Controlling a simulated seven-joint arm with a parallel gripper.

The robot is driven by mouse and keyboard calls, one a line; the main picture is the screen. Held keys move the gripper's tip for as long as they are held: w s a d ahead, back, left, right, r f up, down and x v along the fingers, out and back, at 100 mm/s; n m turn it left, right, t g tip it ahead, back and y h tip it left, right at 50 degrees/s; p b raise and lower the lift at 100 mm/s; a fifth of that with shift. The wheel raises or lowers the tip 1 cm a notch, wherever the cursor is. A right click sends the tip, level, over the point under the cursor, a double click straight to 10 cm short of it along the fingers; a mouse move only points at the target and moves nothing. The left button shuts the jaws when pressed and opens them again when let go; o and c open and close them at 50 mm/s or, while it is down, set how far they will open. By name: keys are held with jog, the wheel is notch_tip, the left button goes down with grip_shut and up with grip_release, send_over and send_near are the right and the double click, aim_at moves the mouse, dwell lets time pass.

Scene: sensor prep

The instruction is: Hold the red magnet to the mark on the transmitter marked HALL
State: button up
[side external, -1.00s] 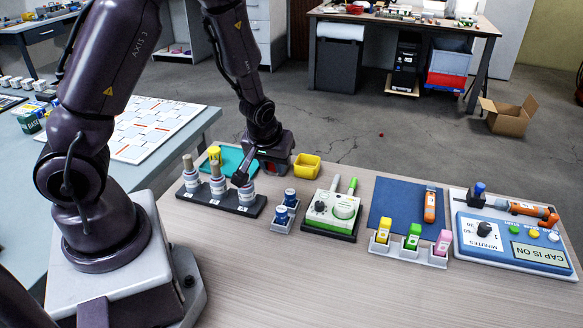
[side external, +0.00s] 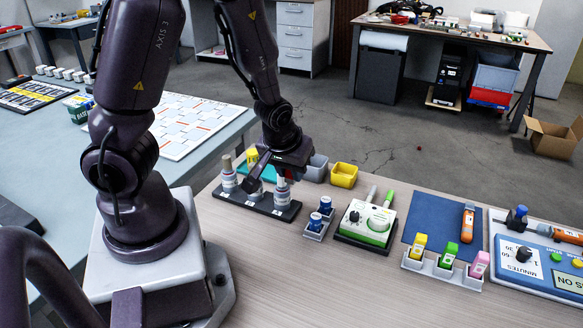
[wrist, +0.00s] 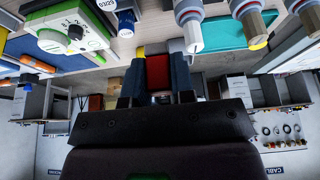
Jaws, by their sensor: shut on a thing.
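The red magnet (wrist: 157,72) is held between the two fingers of my gripper (wrist: 157,60) in the wrist view. In the side view I cannot make the magnet out. There my gripper (side external: 254,184) is low over a dark rack (side external: 283,214), close to its middle. The rack holds several upright transmitters with pale banded bodies and tan or grey tops. The left one (side external: 228,178) and the right one (side external: 281,194) show; my gripper largely hides the middle one. Their tops also show at the upper right of the wrist view (wrist: 188,26). The word HALL and the mark are not legible.
Right of the rack stand two blue-capped vials (side external: 315,221), a green-and-white device (side external: 366,222) and a blue mat (side external: 431,228). Behind are a grey bin (side external: 316,169) and a yellow bin (side external: 344,174). The table front (side external: 330,290) is clear.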

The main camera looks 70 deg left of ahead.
jog(key=shift+s+f, duration=0.1)
jog(key=shift+f, duration=0.1)
jog(key=shift+w+f, duration=0.2)
jog(key=shift+w, duration=0.15)
jog(key=shift+m, duration=0.3)
jog(key=w, duration=0.2)
jog(key=w+f, duration=0.1)
jog(key=w, duration=0.4)
jog(key=shift+w+d+f, duration=0.2)
jog(key=shift+d+f, duration=0.05)
jog(key=shift+d, duration=0.1)
send_over(362, 202)
jog(key=s+d, duration=0.1)
jog(key=shift+f, duration=2.15)
jog(key=shift+s+f, duration=0.1)
jog(key=shift+f, duration=0.8)
dwell(1.0)
notch_tip(362, 202, up, 7)
dwell(0.8)
dwell(0.4)
